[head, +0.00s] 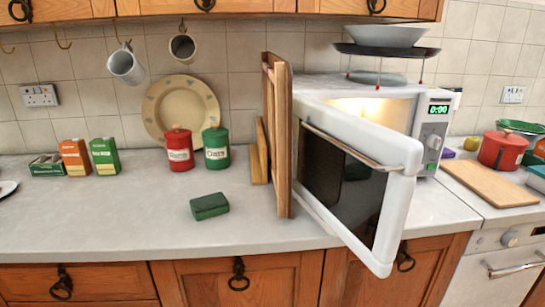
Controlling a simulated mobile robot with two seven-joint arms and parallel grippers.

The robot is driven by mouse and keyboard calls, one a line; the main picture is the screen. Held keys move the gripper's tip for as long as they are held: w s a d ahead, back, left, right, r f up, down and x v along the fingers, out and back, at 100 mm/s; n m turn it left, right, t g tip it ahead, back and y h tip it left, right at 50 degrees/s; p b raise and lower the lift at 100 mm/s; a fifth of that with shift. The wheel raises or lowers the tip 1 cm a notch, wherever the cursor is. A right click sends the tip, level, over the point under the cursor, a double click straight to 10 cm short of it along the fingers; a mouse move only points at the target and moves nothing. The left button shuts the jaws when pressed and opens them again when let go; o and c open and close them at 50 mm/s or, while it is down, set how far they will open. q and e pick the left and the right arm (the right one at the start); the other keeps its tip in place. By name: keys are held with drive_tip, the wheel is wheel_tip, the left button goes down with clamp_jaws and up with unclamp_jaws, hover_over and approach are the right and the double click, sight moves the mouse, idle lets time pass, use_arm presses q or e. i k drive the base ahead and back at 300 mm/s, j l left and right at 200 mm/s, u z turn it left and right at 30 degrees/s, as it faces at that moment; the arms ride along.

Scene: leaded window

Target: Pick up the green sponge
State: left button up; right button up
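The green sponge (209,206) is a dark green block lying flat on the grey countertop (120,222), near its front edge and left of the upright wooden boards. It is fully visible and nothing touches it from above. Neither of my grippers shows in the head view.
A microwave (435,135) stands at right with its door (398,205) swung open past the counter edge. Wooden boards (281,135) stand upright between it and the sponge. Red (179,149) and green (216,147) canisters stand behind. The counter left and in front is clear.

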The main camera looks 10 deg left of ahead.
sight(203, 207)
drive_tip(key=j+u, duration=0.3)
drive_tip(key=i+j+u, duration=0.15)
drive_tip(key=j+u, duration=0.15)
drive_tip(key=j, duration=0.15)
drive_tip(key=i+j+u, duration=0.15)
drive_tip(key=j+u, duration=0.15)
drive_tip(key=j, duration=0.05)
